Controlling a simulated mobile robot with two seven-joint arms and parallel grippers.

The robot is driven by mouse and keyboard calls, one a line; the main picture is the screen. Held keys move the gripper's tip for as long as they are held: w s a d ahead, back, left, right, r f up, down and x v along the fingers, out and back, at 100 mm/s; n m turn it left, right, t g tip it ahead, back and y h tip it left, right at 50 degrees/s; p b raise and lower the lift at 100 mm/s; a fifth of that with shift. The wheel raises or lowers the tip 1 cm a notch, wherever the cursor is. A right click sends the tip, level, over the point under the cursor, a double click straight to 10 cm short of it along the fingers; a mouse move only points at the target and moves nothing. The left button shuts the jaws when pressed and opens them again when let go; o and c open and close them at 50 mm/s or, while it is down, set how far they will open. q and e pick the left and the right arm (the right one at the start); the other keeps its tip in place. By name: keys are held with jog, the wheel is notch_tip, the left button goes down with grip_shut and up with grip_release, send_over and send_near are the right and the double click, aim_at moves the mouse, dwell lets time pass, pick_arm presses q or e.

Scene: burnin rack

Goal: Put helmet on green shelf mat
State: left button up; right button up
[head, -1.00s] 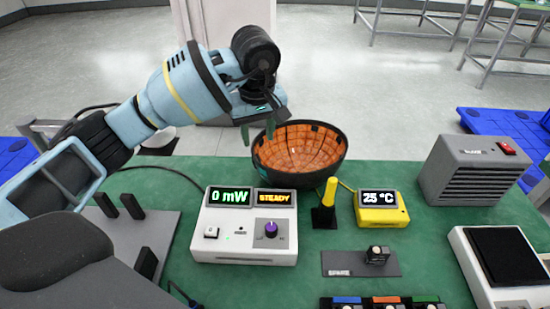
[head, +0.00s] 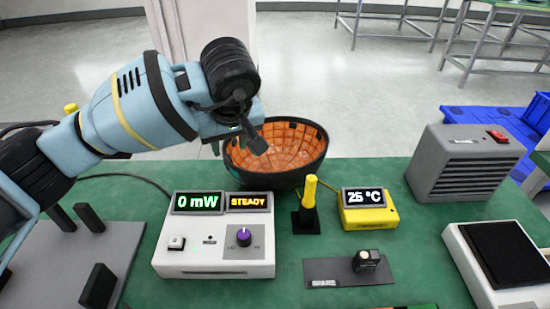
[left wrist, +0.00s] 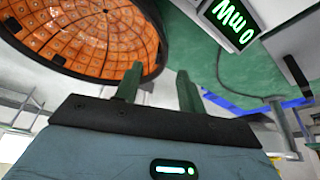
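The helmet (head: 290,147) is an upturned dark shell with an orange, tiled-looking lining, at the back of the green bench. It fills the upper left of the left wrist view (left wrist: 85,38). My left gripper (head: 231,145) is above and beside the helmet's left rim, and its wrist hides part of that rim. In the left wrist view its two green fingers (left wrist: 158,86) stand apart with nothing between them, near the helmet's edge. I cannot tell if they touch it. My right gripper is not in view. I cannot make out a green shelf mat apart from the green bench top.
A white power meter (head: 215,258) stands in front of the helmet. A yellow-handled tool in a black stand (head: 307,222) and a yellow temperature display (head: 369,216) are to its right. A grey heater-like box (head: 465,170) stands farther right. Bare green bench (head: 400,178) lies between.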

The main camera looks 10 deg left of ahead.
aim_at(227, 156)
pick_arm(q)
jog(key=shift+a+x, duration=0.15)
jog(key=shift+x, duration=1.4)
jog(key=shift+a+x, duration=0.15)
jog(key=shift+x, duration=1.4)
jog(key=shift+r, duration=0.15)
grip_shut()
